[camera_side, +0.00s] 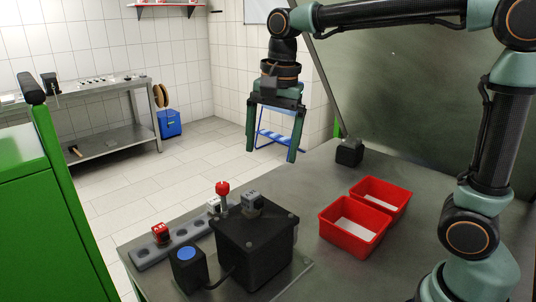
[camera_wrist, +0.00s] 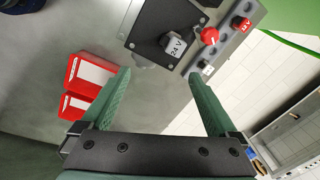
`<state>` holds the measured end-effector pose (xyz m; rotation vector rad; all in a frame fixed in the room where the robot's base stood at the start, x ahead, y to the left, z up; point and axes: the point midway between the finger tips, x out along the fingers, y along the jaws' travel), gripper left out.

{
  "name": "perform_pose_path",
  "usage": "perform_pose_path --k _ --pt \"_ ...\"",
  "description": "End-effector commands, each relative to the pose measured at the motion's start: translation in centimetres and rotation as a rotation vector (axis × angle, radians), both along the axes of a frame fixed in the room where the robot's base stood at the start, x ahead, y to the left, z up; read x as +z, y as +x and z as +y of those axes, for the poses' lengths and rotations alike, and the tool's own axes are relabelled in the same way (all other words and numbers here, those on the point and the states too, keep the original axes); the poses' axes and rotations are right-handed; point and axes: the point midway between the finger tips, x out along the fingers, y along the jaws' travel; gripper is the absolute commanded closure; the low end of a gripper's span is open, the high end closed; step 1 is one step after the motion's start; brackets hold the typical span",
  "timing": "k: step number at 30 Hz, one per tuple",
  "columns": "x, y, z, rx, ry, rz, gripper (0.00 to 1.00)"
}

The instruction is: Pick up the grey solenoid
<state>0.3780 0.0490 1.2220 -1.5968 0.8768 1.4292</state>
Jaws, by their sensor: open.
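A grey solenoid (camera_side: 252,201) labelled 24 V sits on top of the black pump block (camera_side: 262,250) in the side view. It also shows in the wrist view (camera_wrist: 173,46), beyond the fingertips and between their lines. Another small light-grey piece (camera_side: 214,206) stands on the grey rack beside the block, partly hidden behind it; it shows in the wrist view (camera_wrist: 206,68) near the right finger. My gripper (camera_side: 271,154) is open and empty, pointing down, well above the block and slightly right of the solenoid in the side view.
A red solenoid (camera_side: 160,232) sits on the grey rack (camera_side: 150,256). A red-knobbed lever (camera_side: 222,188) rises close to the grey solenoid. A box with a blue button (camera_side: 186,254) stands in front. Two red bins (camera_side: 350,242) are at right, with bare table between.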

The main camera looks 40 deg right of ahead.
Motion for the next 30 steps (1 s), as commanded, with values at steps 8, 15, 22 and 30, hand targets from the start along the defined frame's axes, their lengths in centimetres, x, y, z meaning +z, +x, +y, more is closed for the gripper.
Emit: perform_pose_path --k 8,15,22,30 --pt "-0.7 2.9 2.1 -0.341 0.008 0.114 0.06" --pt "-3.0 3.0 2.2 -0.386 0.005 0.128 0.06" --pt "-6.6 3.0 2.2 -0.385 0.005 0.127 0.06" --pt "-8.6 3.0 2.3 -0.384 0.006 0.125 0.06"
